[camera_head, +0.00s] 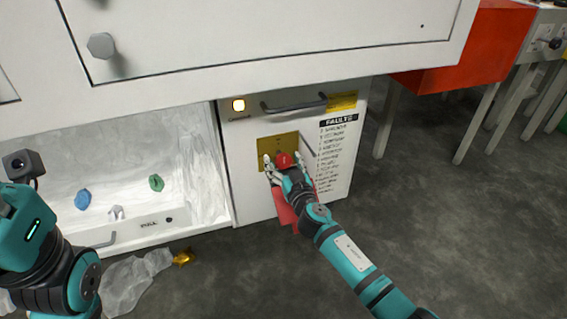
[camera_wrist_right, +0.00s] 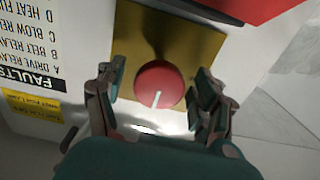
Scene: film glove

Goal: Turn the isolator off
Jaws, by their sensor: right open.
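The isolator is a round red knob with a pale pointer line on a brass plate (camera_head: 265,146), on the front of a white cabinet. In the right wrist view the red knob (camera_wrist_right: 160,85) sits between my right gripper's fingers (camera_wrist_right: 160,90), with a gap on each side. The pale line points down and slightly left there. In the head view my right gripper (camera_head: 283,166) is at the plate, open, and partly covers it; the red knob (camera_head: 284,159) shows between its fingers. My left arm shows at the lower left, but its fingers are out of view.
A red thing (camera_head: 284,207) hangs below the plate. A white bay with blue (camera_head: 83,199) and green (camera_head: 156,183) knobs is left. Clear floor is right.

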